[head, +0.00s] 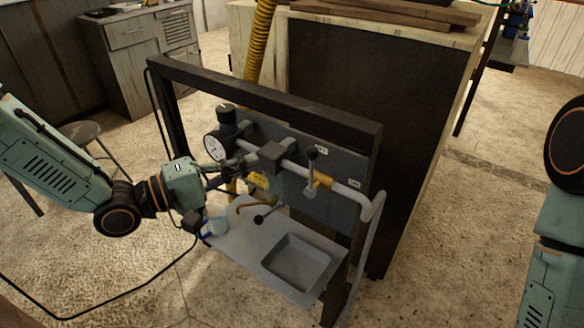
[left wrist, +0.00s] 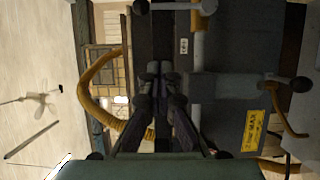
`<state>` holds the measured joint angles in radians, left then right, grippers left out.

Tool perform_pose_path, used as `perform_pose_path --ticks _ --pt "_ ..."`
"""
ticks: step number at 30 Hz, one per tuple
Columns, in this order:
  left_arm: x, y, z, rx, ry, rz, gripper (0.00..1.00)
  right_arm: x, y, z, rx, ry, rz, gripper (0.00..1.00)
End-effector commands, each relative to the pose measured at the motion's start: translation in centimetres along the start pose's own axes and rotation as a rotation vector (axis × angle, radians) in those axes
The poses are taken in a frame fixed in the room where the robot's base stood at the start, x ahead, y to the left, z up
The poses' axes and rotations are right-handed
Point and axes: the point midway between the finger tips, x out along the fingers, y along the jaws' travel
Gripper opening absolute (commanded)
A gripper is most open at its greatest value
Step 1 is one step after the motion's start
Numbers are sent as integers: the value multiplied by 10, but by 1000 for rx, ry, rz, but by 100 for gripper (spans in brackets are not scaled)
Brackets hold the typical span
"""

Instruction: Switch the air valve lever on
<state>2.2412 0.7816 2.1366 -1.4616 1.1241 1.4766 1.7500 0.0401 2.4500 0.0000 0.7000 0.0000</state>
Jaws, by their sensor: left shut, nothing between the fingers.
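The air valve lever (head: 312,165) stands roughly upright on the grey pipe, with a dark round knob on top and a yellow collar (head: 323,181) at its base. In the left wrist view its knob (left wrist: 141,7) shows at the top edge. My left gripper (head: 243,162) is at the pipe, left of the lever and apart from it. Its fingers (left wrist: 160,72) are shut with nothing between them. Small white labels (head: 320,150) (head: 354,183) are on the panel behind the lever; their text is unreadable. My right gripper is out of view.
A dark frame (head: 270,88) surrounds the panel. A round gauge (head: 212,147) and a dark block (head: 271,155) sit by the pipe near my left gripper. A shelf below has a grey tray (head: 297,262).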

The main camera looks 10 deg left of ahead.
Motion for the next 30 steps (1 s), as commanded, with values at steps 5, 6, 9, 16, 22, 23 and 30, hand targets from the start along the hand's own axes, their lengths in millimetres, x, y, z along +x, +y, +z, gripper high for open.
perform_pose_path --ticks 5,6,9,16,22,23,30 --pt "16 -2 1 2 -3 -2 0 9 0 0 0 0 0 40" --pt "20 -2 2 4 -4 -2 0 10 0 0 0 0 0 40" --pt "29 -1 1 4 -3 -2 0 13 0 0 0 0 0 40" --pt "51 -1 1 4 -3 -3 0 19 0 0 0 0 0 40" --pt "70 -1 2 3 -4 -2 0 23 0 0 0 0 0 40" --pt "71 -1 9 0 -5 -3 0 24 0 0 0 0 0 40" --pt "76 0 34 1 -2 -1 0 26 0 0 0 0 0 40"
